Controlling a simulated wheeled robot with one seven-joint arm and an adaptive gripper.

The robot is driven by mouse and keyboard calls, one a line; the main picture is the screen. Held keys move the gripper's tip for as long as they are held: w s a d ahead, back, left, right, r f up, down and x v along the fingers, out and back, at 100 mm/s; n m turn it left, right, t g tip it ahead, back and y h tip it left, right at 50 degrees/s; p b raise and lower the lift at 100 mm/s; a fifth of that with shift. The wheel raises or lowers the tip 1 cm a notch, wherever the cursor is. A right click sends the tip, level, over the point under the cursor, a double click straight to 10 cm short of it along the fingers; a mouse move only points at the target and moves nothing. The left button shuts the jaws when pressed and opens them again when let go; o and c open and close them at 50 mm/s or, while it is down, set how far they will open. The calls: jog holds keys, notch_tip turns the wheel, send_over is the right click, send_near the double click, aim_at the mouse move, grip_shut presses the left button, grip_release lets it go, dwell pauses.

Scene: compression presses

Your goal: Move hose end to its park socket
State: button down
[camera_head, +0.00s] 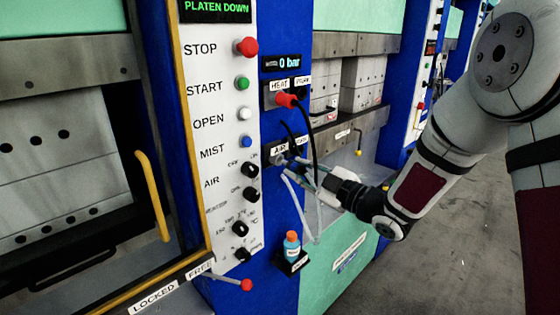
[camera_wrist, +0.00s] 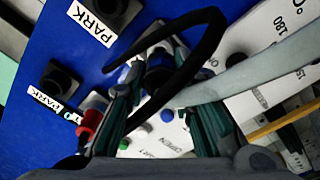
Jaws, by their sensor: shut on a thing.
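My gripper (camera_head: 300,170) is at the lower socket row of the blue panel, beside the AIR label. In the wrist view its green fingers (camera_wrist: 160,65) close around a dark hose end, mostly hidden between them. A grey hose (camera_wrist: 235,82) runs into the grip from the right; in the head view it hangs in a loop (camera_head: 316,228) below the gripper. A PARK-labelled socket (camera_wrist: 113,8) is at the wrist view's top, apart from the fingers. Another PARK socket (camera_wrist: 60,80) lies at left. I cannot tell whether the held end sits in the AIR socket.
A red connector (camera_head: 287,100) is at the HEAT socket, its black hose (camera_head: 314,140) hanging close to my gripper and crossing the wrist view. An orange-and-blue bottle (camera_head: 292,246) stands below. Knobs and buttons (camera_head: 246,112) line the panel at left. A red-tipped lever (camera_head: 246,285) sticks out lower left.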

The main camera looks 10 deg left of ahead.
aim_at(308, 174)
jog(key=shift+p+v, duration=0.6)
jog(key=shift+v, duration=1.35)
jog(key=shift+d+r, duration=0.1)
